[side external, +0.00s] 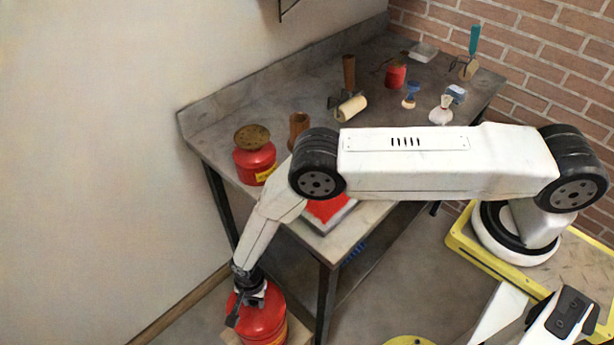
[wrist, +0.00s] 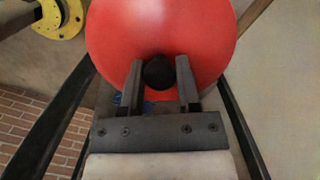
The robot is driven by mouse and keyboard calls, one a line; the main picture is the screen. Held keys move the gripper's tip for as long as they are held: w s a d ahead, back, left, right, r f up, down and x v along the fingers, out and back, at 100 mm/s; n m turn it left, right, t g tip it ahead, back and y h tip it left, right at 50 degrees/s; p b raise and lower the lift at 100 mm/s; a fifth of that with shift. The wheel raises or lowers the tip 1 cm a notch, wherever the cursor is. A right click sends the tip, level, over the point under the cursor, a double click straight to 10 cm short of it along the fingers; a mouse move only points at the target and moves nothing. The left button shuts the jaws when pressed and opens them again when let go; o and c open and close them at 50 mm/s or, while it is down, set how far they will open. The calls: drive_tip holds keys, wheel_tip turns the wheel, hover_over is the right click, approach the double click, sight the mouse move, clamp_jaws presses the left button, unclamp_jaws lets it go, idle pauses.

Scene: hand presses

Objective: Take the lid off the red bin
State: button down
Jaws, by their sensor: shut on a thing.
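The red bin (side external: 264,326) stands low beside the bench on a pale base at the bottom of the side view. My gripper (side external: 248,291) reaches down onto its top. In the wrist view a round red lid (wrist: 200,30) fills the upper middle, with a dark round knob (wrist: 159,73). My gripper's two fingers (wrist: 160,78) are shut on this knob, one on each side. My gripper and wrist hide part of the bin's top in the side view. I cannot tell whether there is a gap between lid and bin.
The grey bench (side external: 225,130) stands behind, its front leg (side external: 327,305) close right of the bin. On it are a red can (side external: 255,165) with a brown disc on top, a red item on a tray and several small tools. A wall is at left.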

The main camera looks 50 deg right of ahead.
drive_tip(key=shift+r, duration=0.15)
drive_tip(key=shift+r, duration=4.85)
drive_tip(key=shift+r, duration=0.1)
